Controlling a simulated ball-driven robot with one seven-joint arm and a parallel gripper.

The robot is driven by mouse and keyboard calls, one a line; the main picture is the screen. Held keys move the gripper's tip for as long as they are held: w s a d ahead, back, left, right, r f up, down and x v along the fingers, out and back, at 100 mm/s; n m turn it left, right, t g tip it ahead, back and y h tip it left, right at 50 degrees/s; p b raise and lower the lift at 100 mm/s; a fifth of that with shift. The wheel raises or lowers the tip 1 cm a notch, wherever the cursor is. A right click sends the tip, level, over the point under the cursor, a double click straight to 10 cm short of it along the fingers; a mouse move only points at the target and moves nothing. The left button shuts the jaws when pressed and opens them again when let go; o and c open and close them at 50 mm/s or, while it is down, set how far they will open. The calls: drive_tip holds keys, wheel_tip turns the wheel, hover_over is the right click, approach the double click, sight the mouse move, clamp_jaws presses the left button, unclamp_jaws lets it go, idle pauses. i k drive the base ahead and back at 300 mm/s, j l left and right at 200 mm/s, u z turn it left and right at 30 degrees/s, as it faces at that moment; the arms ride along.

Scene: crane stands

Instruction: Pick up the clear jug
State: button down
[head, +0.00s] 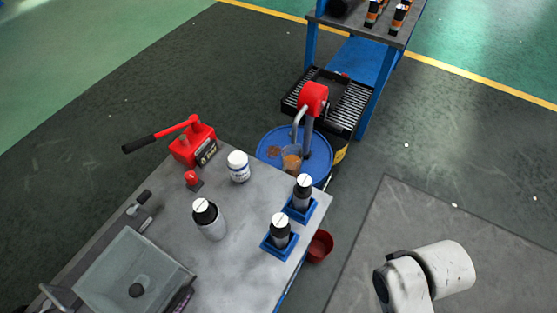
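The clear jug (291,160) looks like a small see-through vessel with orange-brown showing in or through it. It appears to stand on top of a blue drum (321,164), just past the far edge of the grey table, under the bent grey pipe of a red-headed pump (313,97). Its handle is too small to make out. A white part of my arm shows at the lower right, well apart from the jug. My gripper is not in view.
The grey table (241,269) holds a red lever press (193,144), a white jar (238,166), bottles, two blue holders and a clear-lidded case (134,273). A blue-framed shelf (370,62) stands behind the drum. A red bucket (320,246) sits beside the table. Floor at right is open.

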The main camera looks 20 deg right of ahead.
sight(292, 155)
drive_tip(key=u, duration=3.35)
drive_tip(key=z, duration=3.35)
drive_tip(key=i+l, duration=0.15)
drive_tip(key=l, duration=0.25)
drive_tip(key=i+l+u, duration=0.15)
drive_tip(key=l, duration=0.2)
drive_tip(key=i+l, duration=0.15)
drive_tip(key=l, duration=0.25)
drive_tip(key=i+l+u, duration=0.1)
drive_tip(key=l, duration=0.3)
drive_tip(key=i+l, duration=0.2)
drive_tip(key=l, duration=0.2)
drive_tip(key=u, duration=0.05)
